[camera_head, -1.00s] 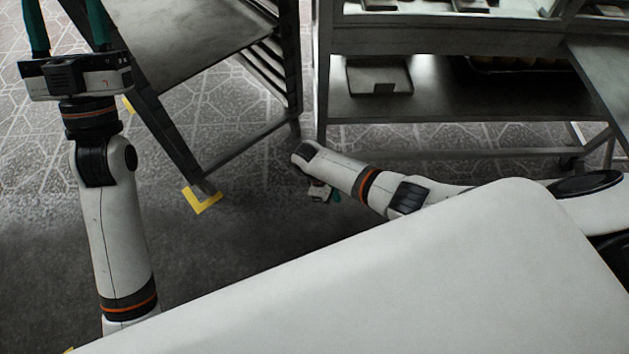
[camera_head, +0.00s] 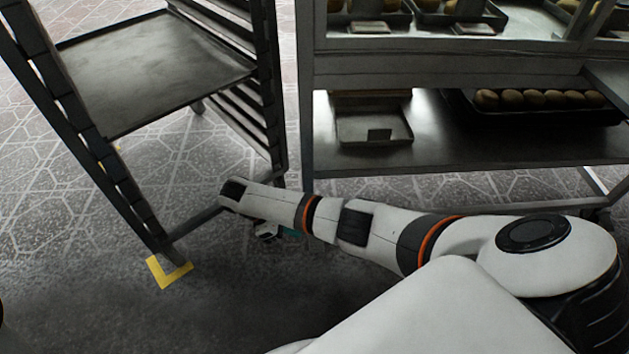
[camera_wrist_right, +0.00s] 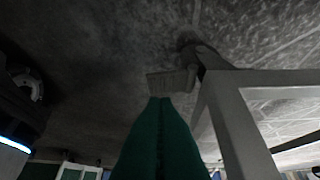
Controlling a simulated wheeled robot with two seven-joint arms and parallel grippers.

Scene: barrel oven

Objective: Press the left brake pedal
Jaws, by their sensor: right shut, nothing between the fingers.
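The wheeled rack (camera_head: 160,215) stands at the left in the head view, with a large tray on it. In the right wrist view, a small grey brake pedal (camera_wrist_right: 172,82) juts from a dark caster (camera_wrist_right: 197,50) by the pale rack frame (camera_wrist_right: 235,125). I cannot make out this pedal in the head view. My right gripper (camera_wrist_right: 160,100) is shut and empty, its green fingertips just at the pedal's near edge. I cannot tell whether they touch it. In the head view the right gripper (camera_head: 290,232) is low near the floor, partly hidden by my forearm. My left gripper is out of view.
A metal shelf unit (camera_head: 460,150) stands at the back right, with a tray of buns (camera_head: 540,98) and an empty tray (camera_head: 372,127). A yellow floor mark (camera_head: 168,272) lies at the rack's near foot. Dark floor is free in front.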

